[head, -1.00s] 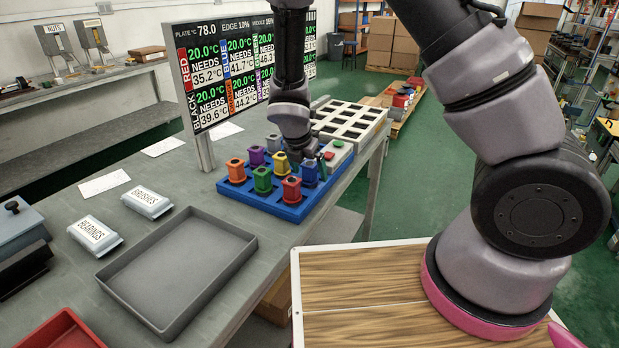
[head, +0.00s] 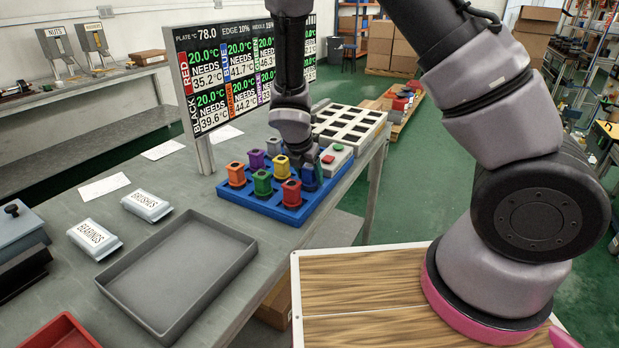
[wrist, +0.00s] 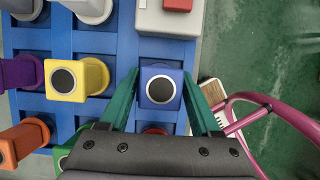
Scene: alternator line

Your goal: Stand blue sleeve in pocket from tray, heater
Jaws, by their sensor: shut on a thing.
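The blue sleeve (wrist: 161,99), a square block with a round dark bore, stands upright in the blue tray (head: 254,203). My gripper (wrist: 161,80) is shut on it, one teal finger at each side. In the head view the blue sleeve (head: 310,182) is mostly hidden by my gripper (head: 313,167), which points down at the tray's right side. The pale heater (head: 368,118) with its grid of square pockets stands behind the tray; the pockets look empty.
Orange (head: 236,176), green (head: 262,187), yellow (head: 281,168), purple (head: 256,160) and red (head: 291,196) sleeves stand close by in the tray. A grey box with red and green buttons (head: 338,157) is beside the heater. A temperature display (head: 212,85) stands at the left.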

